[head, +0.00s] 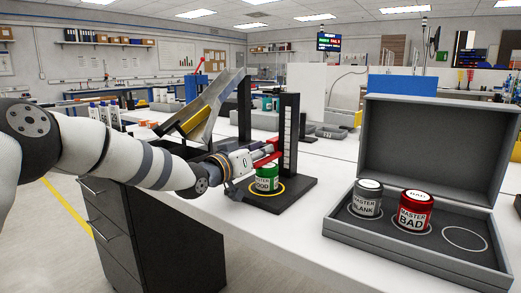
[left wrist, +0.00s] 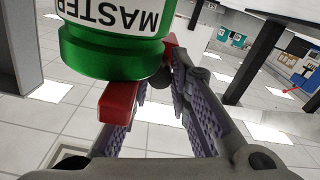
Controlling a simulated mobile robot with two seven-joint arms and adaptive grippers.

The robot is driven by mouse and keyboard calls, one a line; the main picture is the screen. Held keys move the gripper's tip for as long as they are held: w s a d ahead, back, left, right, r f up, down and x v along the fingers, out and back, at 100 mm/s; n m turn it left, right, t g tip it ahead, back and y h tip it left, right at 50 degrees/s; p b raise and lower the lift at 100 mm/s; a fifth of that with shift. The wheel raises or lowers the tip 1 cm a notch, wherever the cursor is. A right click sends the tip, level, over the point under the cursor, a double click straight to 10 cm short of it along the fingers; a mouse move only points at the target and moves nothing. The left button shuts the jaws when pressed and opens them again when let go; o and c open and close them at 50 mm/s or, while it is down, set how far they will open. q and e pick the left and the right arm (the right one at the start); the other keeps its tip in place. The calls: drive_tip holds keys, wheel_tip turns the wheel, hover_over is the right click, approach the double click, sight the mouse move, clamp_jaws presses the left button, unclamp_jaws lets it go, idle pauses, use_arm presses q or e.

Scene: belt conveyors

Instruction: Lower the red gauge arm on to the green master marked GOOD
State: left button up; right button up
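The green master marked GOOD (head: 265,180) stands upright on the yellow-ringed spot of the black gauge base (head: 299,193). The red gauge arm (head: 268,157) reaches out from the upright scale post, just over the master's top; I cannot tell whether they touch. My left gripper (head: 250,161) is at the arm's outer end. In the left wrist view the green master (left wrist: 112,55) appears upside down, with the red arm (left wrist: 118,103) by its lid. The left fingertips (left wrist: 158,82) close in around a small dark knob at the red arm. My right gripper is out of view.
An open grey case (head: 400,254) on the right holds the MASTER BLANK (head: 367,198) and the red MASTER BAD (head: 414,211), beside an empty ringed place. A metal chute (head: 215,105) rises behind my left arm. White bench top lies between base and case.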

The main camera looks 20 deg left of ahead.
use_arm(q)
drive_tip(key=o, duration=0.3)
drive_tip(key=shift+w+f, duration=0.15)
drive_tip(key=shift+f, duration=0.15)
drive_tip(key=shift+o, duration=0.2)
drive_tip(key=shift+r, duration=0.1)
drive_tip(key=shift+s+a, duration=0.1)
drive_tip(key=shift+s, duration=0.2)
drive_tip(key=v, duration=1.1)
drive_tip(key=shift+s, duration=0.3)
